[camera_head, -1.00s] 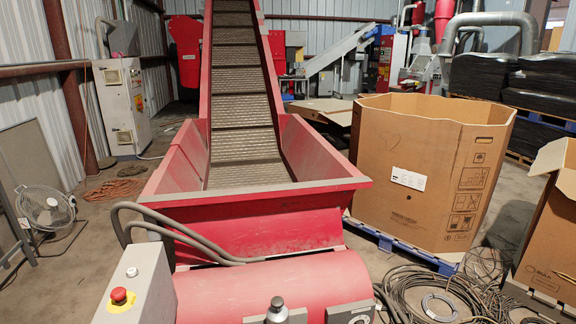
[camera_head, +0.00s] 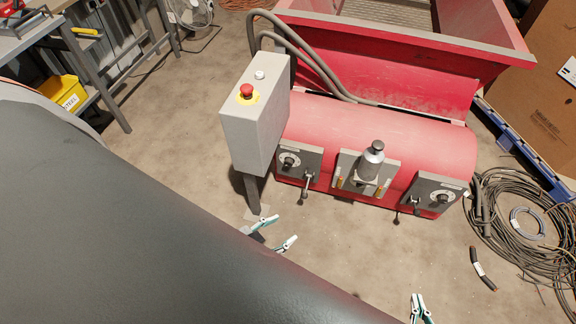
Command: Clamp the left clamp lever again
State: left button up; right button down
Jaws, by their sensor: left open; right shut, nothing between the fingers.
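The left clamp lever (camera_head: 306,188) is a dark, thin lever with a rounded end. It hangs down from the left grey plate (camera_head: 296,163) on the front of the red drum. My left gripper (camera_head: 284,229), with pale teal-tipped fingers, is open and empty in front of and below that lever, apart from it in the picture. My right gripper (camera_head: 418,298) is shut and empty at the bottom edge, well below the drum. My own dark body hides much of the lower left.
A similar right lever (camera_head: 406,209) hangs by the right plate (camera_head: 436,193). A grey control box (camera_head: 252,125) with a red emergency button (camera_head: 247,91) stands left of the drum. Coiled cables (camera_head: 515,225) lie at the right. A workbench (camera_head: 90,50) stands at upper left. Floor between is clear.

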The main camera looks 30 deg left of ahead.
aim_at(304, 196)
jog(key=i+l, duration=0.4)
jog(key=i, duration=0.15)
jog(key=i+l, duration=0.4)
jog(key=i, duration=0.2)
jog(key=u, duration=2.7)
